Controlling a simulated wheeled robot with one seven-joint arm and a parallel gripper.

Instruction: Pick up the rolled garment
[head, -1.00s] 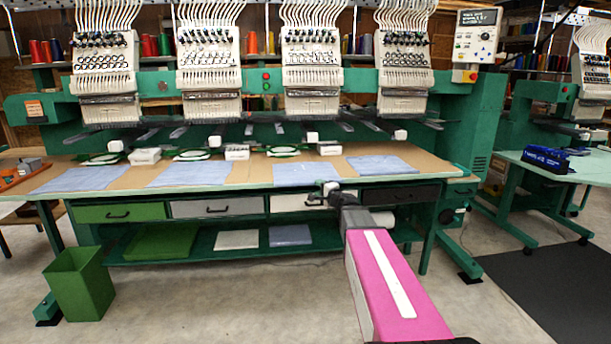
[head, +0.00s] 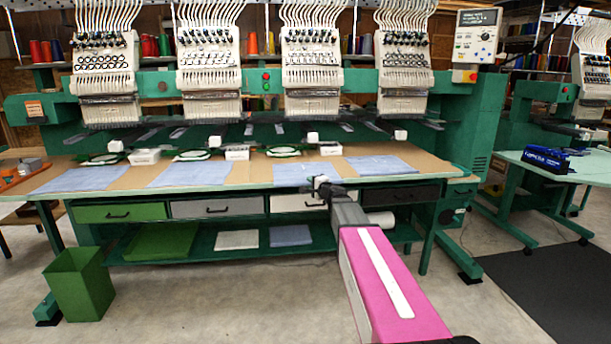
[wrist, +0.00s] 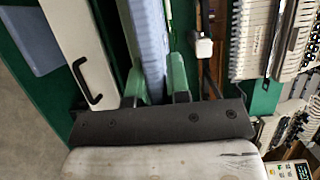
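A pale roll (head: 379,221), perhaps the rolled garment, lies at the right end of the lower shelf, partly hidden behind my arm in the head view. My gripper (head: 321,183) is at the table's front edge, by the third flat blue cloth (head: 305,173). In the wrist view my gripper (wrist: 160,84) has its two green fingertips apart, with a gap between them. A blue cloth (wrist: 147,35) shows beyond and between the fingers. I cannot tell whether they touch it. No roll is clear in the wrist view.
The embroidery machine's table (head: 250,172) holds several blue cloths and hoops. The lower shelf (head: 340,238) holds folded cloths. A green bin (head: 78,287) stands at the left.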

